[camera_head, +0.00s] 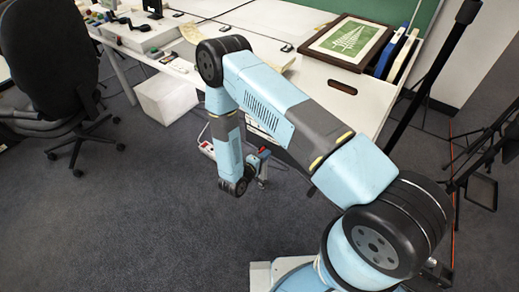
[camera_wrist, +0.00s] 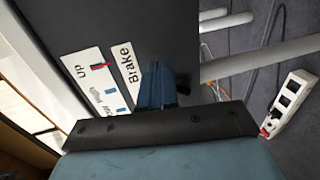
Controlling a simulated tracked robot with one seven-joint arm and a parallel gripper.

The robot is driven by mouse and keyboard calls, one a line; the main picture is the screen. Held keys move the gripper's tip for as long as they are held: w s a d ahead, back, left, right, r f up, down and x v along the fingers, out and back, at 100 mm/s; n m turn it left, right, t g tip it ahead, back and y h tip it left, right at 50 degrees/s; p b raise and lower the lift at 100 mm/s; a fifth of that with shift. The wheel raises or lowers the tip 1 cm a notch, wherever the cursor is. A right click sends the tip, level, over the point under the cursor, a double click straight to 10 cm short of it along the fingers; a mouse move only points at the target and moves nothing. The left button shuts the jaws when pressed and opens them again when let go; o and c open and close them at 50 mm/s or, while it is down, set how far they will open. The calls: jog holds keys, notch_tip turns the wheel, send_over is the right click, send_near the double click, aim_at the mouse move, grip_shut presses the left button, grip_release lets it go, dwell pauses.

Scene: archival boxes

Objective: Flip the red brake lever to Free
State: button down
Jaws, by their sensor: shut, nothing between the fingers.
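In the wrist view a dark panel (camera_wrist: 130,25) carries white labels. One label reads "Brake" (camera_wrist: 124,62) and another reads "Up" (camera_wrist: 80,70) with a small red and blue mark. My gripper's blue fingers (camera_wrist: 157,82) are together and empty, in front of the panel just right of the Brake label. A small black part (camera_wrist: 183,88) shows beside the fingers. I cannot make out the red brake lever for certain; the fingers may hide it. In the head view my gripper (camera_head: 262,178) hangs low by the desk front, with a small red spot (camera_head: 265,153) near it.
A white power strip (camera_wrist: 288,103) lies on the floor at right in the wrist view, near pale bars (camera_wrist: 265,55). In the head view a white box (camera_head: 165,97) sits under the desk, and a black chair (camera_head: 50,60) stands left. The carpet in front is clear.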

jog(key=shift+x, duration=1)
jog(key=shift+w+a, duration=0.75)
jog(key=shift+a, duration=0.25)
jog(key=shift+w+a, duration=0.75)
jog(key=shift+a, duration=0.2)
jog(key=s+a, duration=0.2)
jog(key=s, duration=0.5)
jog(key=shift+a, duration=0.3)
jog(key=shift+w, duration=0.1)
